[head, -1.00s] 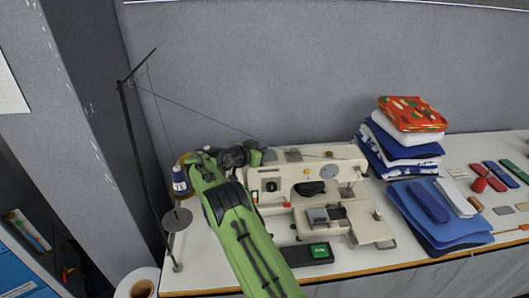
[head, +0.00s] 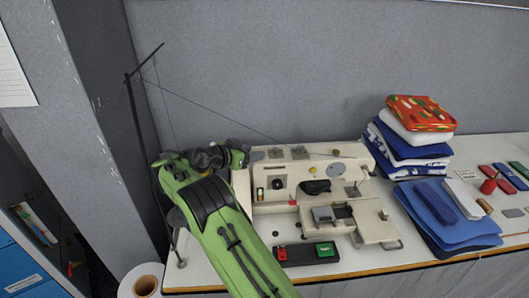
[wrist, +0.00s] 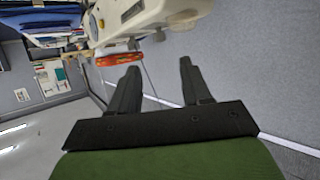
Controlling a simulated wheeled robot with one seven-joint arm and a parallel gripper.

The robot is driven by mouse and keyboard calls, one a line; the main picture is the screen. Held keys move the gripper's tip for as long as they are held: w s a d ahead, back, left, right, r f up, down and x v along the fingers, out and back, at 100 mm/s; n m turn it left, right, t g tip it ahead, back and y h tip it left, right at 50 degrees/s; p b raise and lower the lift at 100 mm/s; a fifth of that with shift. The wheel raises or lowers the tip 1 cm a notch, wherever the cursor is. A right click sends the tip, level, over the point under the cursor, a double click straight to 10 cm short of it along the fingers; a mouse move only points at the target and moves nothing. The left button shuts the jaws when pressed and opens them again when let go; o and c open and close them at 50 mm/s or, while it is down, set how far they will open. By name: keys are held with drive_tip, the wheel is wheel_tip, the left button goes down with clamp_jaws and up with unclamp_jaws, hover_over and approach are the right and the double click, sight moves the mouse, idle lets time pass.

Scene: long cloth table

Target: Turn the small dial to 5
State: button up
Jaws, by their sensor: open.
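A cream sewing machine (head: 318,180) stands on the table, with a small dark round knob (head: 278,184) on its front left and a larger pale disc (head: 337,170) to the right. I cannot tell for sure which is the small dial, and no numbers are readable. My gripper (wrist: 158,68) is open and empty in the wrist view, with part of the machine (wrist: 150,18) beyond its fingers. In the head view my green arm reaches to the machine's upper left end, where its fingers are hard to make out.
A black switch box (head: 307,253) with red and green buttons sits before the machine. Folded cloths (head: 412,140) and blue pads (head: 447,215) lie to the right. A thin thread stand (head: 137,130) rises at left, its thread running to the machine. A grey wall is close behind.

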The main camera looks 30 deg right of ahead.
drive_tip(key=v, duration=0.5)
drive_tip(key=shift+s+a, duration=0.1)
drive_tip(key=shift+a, duration=0.05)
